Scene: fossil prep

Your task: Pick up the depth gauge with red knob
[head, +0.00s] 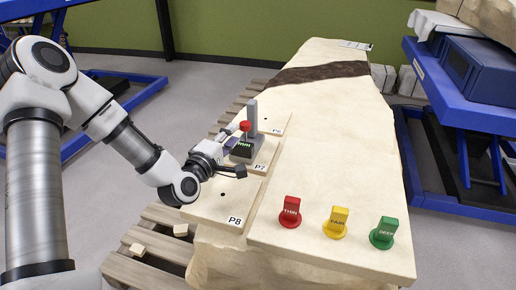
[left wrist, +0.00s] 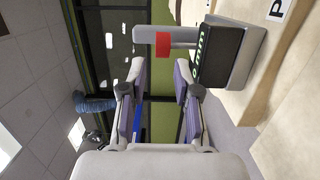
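The depth gauge (head: 252,118) stands upright on the pale slab at the plate marked P7. It has a grey post, a dark base with a green display, and a red knob (head: 245,126). My left gripper (head: 235,151) is beside the gauge, on its near left side. In the left wrist view, my left gripper (left wrist: 160,68) has its fingers apart with nothing between them. The red knob (left wrist: 163,43) shows just beyond the fingertips, in line with the gap. The gauge's body (left wrist: 228,52) is to the right of the fingers. My right gripper is not in view.
Plates marked P6 (head: 270,123) and P8 (head: 215,206) lie either side of the gauge. Red (head: 290,212), yellow (head: 336,222) and green (head: 384,233) labelled markers stand on the slab (head: 330,150). A wooden pallet (head: 150,262) lies below. A blue cart (head: 460,110) stands at right.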

